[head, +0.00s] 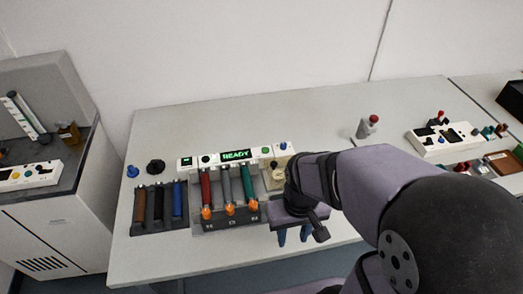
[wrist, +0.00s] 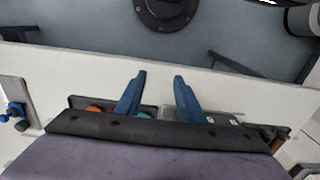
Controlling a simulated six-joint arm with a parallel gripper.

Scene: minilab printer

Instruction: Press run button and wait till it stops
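The printer (head: 222,222) stands at the table's front, with a white panel along its back. Its display (head: 236,155) reads READY in green. Small buttons sit on the panel: a green button (head: 265,150) and a blue button (head: 283,146) right of the display, others to its left. I cannot read which one is the run button. My gripper (head: 293,234) is right of the printer near the table's front edge, pointing down, apart from the panel. Its blue fingers are spread and empty, also in the wrist view (wrist: 159,95).
Red, grey and green tubes with orange ends lie in the printer. A dark rack (head: 158,208) with brown, black and blue cartridges is left of it. A red-topped bottle (head: 367,126) and a white control box (head: 443,140) stand right. The table's back middle is clear.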

